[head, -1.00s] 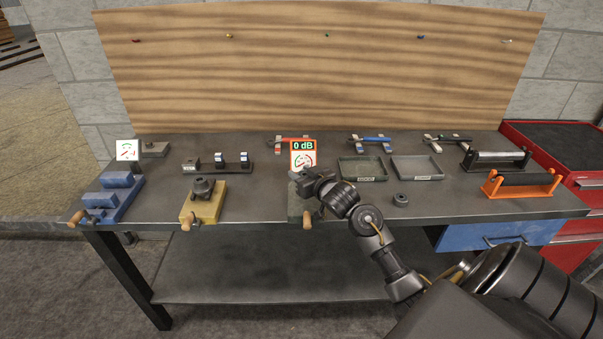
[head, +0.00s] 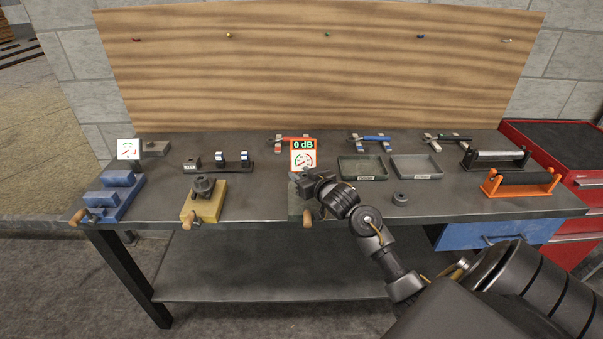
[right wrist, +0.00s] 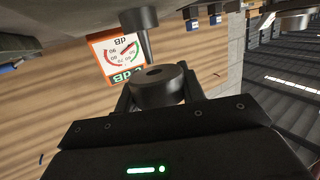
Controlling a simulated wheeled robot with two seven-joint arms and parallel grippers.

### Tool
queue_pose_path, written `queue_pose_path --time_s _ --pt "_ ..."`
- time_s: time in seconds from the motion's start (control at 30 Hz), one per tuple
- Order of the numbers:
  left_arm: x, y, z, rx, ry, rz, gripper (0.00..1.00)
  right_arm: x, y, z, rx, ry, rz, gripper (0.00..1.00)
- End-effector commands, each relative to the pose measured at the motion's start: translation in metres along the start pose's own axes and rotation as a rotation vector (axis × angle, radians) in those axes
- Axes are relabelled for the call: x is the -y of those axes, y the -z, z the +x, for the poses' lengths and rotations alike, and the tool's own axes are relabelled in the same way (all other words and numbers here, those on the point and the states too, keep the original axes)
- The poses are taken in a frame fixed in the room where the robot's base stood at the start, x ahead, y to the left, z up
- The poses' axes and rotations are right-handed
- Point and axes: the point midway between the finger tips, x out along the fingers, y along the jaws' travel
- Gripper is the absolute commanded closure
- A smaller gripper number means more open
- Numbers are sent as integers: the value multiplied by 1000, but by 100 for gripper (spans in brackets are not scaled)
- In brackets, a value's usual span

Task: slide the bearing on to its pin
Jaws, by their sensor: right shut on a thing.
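My right gripper (head: 307,185) is over the tester block (head: 296,208) at the front middle of the bench. In the right wrist view it is shut on a dark round bearing (right wrist: 158,92), whose centre hole faces up in the picture. A dark pin (right wrist: 146,42) with a wide collar comes down from the top of that view. Its narrow end is close to the bearing's hole; I cannot tell whether they touch. The gripper hides the pin in the head view. A gauge (head: 303,158) reading 0 dB stands just behind. My left gripper is not in view.
A loose dark ring (head: 400,199) lies to the right. Two shallow trays (head: 363,179) sit behind it. A yellow fixture (head: 204,206) and a blue fixture (head: 114,200) stand to the left. Bare bench lies between these.

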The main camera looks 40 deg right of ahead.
Motion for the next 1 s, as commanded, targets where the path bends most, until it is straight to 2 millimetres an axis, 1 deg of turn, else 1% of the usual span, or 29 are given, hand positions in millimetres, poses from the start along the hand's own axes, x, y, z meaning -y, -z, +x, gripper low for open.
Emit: queue_pose_path --time_s 0.03,0.23,0.53,0.8,1.0 --pt "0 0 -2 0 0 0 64 0 -4 0 10 1 0 86" --pt "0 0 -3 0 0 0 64 0 -5 0 12 1 0 86" --pt "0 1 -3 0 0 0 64 -1 -5 -1 11 0 0 86" --pt "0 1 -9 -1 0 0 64 -2 -4 -1 9 -1 -1 86" --pt "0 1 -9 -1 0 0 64 -3 -5 -1 7 -2 -1 86"
